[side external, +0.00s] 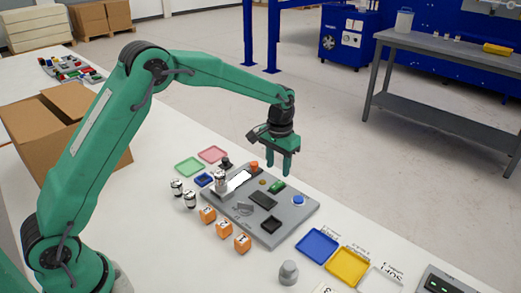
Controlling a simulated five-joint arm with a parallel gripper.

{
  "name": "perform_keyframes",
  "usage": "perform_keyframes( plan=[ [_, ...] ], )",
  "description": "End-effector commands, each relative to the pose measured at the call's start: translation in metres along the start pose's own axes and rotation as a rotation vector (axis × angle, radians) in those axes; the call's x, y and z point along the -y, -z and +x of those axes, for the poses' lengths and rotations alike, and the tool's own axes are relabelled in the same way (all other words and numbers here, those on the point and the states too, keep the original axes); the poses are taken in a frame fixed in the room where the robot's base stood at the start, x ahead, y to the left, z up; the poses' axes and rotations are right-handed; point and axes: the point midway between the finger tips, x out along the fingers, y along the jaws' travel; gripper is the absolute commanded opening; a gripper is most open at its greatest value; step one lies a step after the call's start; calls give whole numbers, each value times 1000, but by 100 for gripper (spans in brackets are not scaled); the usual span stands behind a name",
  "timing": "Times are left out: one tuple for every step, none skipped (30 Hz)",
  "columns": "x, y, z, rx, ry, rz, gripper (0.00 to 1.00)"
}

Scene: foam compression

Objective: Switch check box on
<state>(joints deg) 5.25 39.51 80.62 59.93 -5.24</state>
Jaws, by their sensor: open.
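A grey control panel (296,213) lies on the white table below my gripper. It carries a white lit screen (238,181), an orange button (254,165), a green switch (277,187), a blue button (298,200), a grey lever-like part (245,209) and dark square parts (270,225). I cannot tell which of these is the check box. My gripper (282,172) is open, pointing down above the far edge of the panel. Its fingers are empty and look apart from the panel.
Several orange cubes (225,229) and small black-and-white cylinders (190,199) line the panel's near side. Green (189,166), pink (213,154), blue (317,245) and yellow (349,265) trays lie around. A grey knob-like weight (288,272) stands in front. A cardboard box (45,135) is at left.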

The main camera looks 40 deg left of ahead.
Motion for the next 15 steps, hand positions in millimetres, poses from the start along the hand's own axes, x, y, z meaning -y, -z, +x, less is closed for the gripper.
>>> perform_keyframes(
  plan=[
    [0, 0, 7, 2, 0, 0, 44],
    [0, 0, 10, 2, 0, 0, 44],
    [0, 0, 15, 2, 0, 0, 44],
    [0, 0, 19, 2, 0, 0, 44],
    [0, 0, 23, 2, 0, 0, 44],
    [0, 0, 28, 2, 0, 0, 44],
    [0, -1, 32, 3, 0, 0, 44],
    [0, -1, 35, 2, 0, 0, 44],
    [0, 0, 39, 1, 0, 0, 44],
    [0, 0, 42, 2, 0, 0, 44],
    [0, 0, 45, 2, 0, 0, 44],
    [0, 0, 49, 1, 0, 0, 44],
    [0, 0, 50, 0, 0, 0, 44],
    [0, 0, 52, 0, 0, 0, 44],
    [0, 0, 54, -1, 0, 0, 44]
  ],
)
